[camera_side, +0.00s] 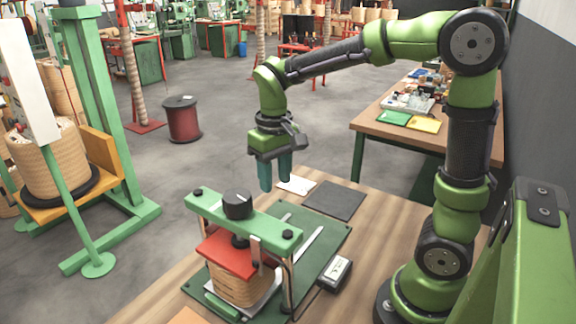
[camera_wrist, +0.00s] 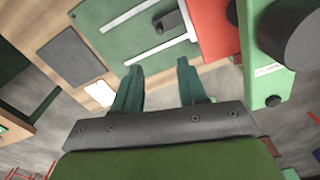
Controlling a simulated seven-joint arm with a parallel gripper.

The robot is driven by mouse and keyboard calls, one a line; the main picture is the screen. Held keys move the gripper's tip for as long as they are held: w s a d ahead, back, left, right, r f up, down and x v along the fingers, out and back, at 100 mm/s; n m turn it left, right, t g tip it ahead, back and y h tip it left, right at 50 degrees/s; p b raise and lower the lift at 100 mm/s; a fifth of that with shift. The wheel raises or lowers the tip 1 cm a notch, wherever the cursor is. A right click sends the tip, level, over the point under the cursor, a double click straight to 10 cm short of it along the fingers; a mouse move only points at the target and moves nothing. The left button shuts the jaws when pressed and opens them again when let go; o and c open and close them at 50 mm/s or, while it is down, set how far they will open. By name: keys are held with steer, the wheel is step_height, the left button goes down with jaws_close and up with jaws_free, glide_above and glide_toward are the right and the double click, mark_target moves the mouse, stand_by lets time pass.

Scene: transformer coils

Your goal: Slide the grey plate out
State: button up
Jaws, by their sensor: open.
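My gripper (camera_side: 275,183) is open and empty. It hangs fingers-down above and behind the green press, clear of everything. In the wrist view its two fingers (camera_wrist: 158,68) stand apart over the table and base edge. A light grey plate (camera_side: 266,299) shows as a thin edge under the wound coil (camera_side: 240,285) in the press; most of it is hidden. A separate dark grey flat square (camera_side: 334,200) lies on the table behind the press; it also shows in the wrist view (camera_wrist: 68,56). I cannot tell which is the task's plate.
The press has a green crossbeam (camera_side: 225,215), black knob (camera_side: 237,205) and red plate (camera_side: 235,250) over the coil. Its green base (camera_side: 325,240) carries pale rails. A white card (camera_side: 297,185) and a small grey box (camera_side: 336,273) lie nearby.

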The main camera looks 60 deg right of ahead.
step_height(320, 180, down, 17)
steer(key=shift+s+r, duration=0.1)
steer(key=shift+s, duration=0.05)
stand_by(0.5)
jaws_close()
